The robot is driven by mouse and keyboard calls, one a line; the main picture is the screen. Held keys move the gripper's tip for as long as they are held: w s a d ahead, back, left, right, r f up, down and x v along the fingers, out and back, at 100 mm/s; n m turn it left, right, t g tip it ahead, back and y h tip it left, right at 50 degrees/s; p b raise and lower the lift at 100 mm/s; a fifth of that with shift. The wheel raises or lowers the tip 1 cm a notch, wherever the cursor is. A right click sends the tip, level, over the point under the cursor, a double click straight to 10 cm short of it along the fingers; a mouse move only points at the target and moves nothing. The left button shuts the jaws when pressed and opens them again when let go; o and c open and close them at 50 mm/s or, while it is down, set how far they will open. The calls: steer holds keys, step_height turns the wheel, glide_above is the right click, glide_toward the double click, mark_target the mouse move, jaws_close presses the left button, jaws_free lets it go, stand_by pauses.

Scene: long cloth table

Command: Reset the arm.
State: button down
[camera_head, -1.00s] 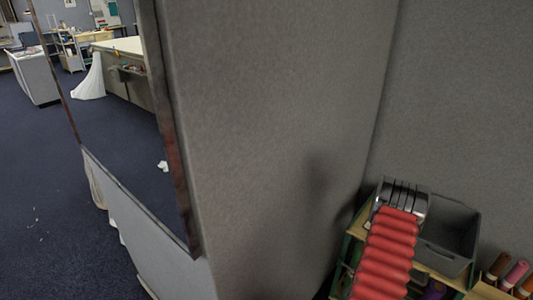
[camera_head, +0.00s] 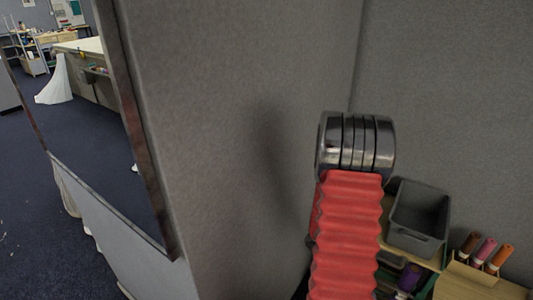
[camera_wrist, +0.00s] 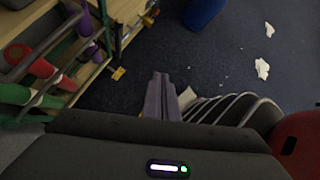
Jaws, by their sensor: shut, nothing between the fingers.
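My arm shows in the head view as a ribbed red sleeve topped by dark metal rings, raised in front of the grey wall panels. My gripper is hidden in that view. In the wrist view my gripper (camera_wrist: 161,95) is shut and empty, its narrow grey-purple fingers together above the dark blue floor (camera_wrist: 200,62). The fingers touch nothing that I can see.
A grey bin (camera_head: 418,217) and several thread spools (camera_head: 485,252) stand on wooden shelving right of my arm. A tall grey panel (camera_head: 235,120) stands close on the left. Colored rolls (camera_wrist: 40,68) lie in a rack; paper scraps (camera_wrist: 262,68) litter the floor.

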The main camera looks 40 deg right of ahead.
steer(key=w+a+r+m+t+y, duration=0.1)
steer(key=w+a+r+m+t, duration=0.2)
steer(key=w+a+r+m, duration=0.5)
steer(key=w+a+r+m+t+y, duration=0.1)
steer(key=w+a+r+m+t, duration=0.3)
steer(key=a+r, duration=0.65)
steer(key=w+a+r+n+t+y, duration=0.1)
steer(key=a+r+t, duration=0.2)
steer(key=a+r, duration=0.3)
steer(key=w+a+r+n+t+y, duration=0.1)
steer(key=a+r, duration=0.6)
steer(key=a, duration=0.7)
steer(key=shift+w+r+t, duration=0.2)
steer(key=shift+w+t, duration=0.2)
steer(key=shift+t, duration=0.5)
steer(key=shift+s, duration=0.1)
